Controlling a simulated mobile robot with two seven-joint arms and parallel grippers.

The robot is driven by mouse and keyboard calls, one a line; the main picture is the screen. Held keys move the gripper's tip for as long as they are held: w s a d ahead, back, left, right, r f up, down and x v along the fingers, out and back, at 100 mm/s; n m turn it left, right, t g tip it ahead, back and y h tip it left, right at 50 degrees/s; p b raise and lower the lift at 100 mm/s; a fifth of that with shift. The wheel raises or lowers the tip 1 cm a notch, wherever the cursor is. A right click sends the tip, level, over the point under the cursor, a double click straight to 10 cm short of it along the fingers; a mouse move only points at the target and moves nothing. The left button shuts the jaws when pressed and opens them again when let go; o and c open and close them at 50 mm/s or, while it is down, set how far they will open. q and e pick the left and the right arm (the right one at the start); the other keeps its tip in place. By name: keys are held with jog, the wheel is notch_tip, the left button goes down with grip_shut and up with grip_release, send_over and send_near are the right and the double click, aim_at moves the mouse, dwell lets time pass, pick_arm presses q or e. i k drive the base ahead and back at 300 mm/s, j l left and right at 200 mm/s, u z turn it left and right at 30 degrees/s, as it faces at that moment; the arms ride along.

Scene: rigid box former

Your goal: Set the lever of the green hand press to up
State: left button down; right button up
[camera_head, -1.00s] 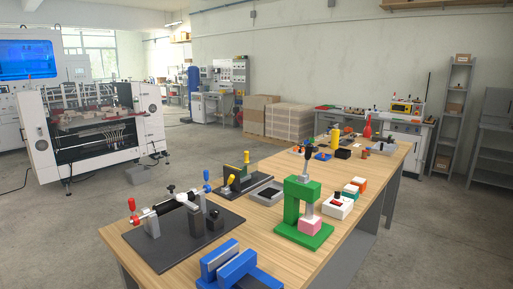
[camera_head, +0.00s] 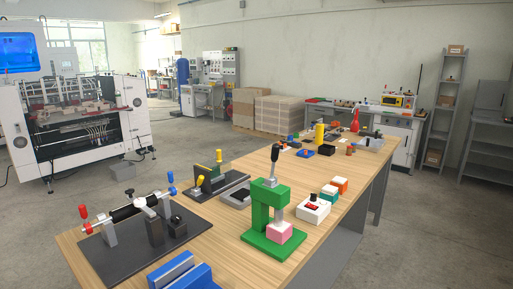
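The green hand press (camera_head: 262,218) stands upright on the wooden table (camera_head: 215,251), right of the picture's middle. A pink block (camera_head: 279,232) sits on its base under the grey ram. A lever with a dark knob (camera_head: 275,153) rises from the top of the press and points up. Neither of my grippers shows in the head view.
A black plate with a clamp fixture (camera_head: 112,250) and a blue vise-like block (camera_head: 180,272) lie left of the press. A white box with a red switch (camera_head: 313,208) and small coloured blocks (camera_head: 339,184) stand to its right.

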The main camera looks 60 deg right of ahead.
aim_at(275, 149)
jog(key=l+u, duration=0.15)
jog(key=l, duration=0.2)
jog(key=k+l+u, duration=0.2)
jog(key=l, duration=0.15)
jog(key=k+l+u, duration=0.15)
jog(key=l, duration=0.2)
jog(key=l+u, duration=0.2)
jog(key=l, duration=0.15)
jog(key=k+l+u, duration=0.15)
jog(key=k+l, duration=0.25)
jog(key=l, duration=0.2)
jog(key=k+l+u, duration=0.1)
jog(key=k+l, duration=0.15)
jog(key=l, duration=0.2)
jog(key=k+l, duration=0.25)
jog(key=l, duration=0.2)
jog(key=k+l, duration=0.25)
jog(key=l, duration=0.2)
jog(key=u, duration=0.05)
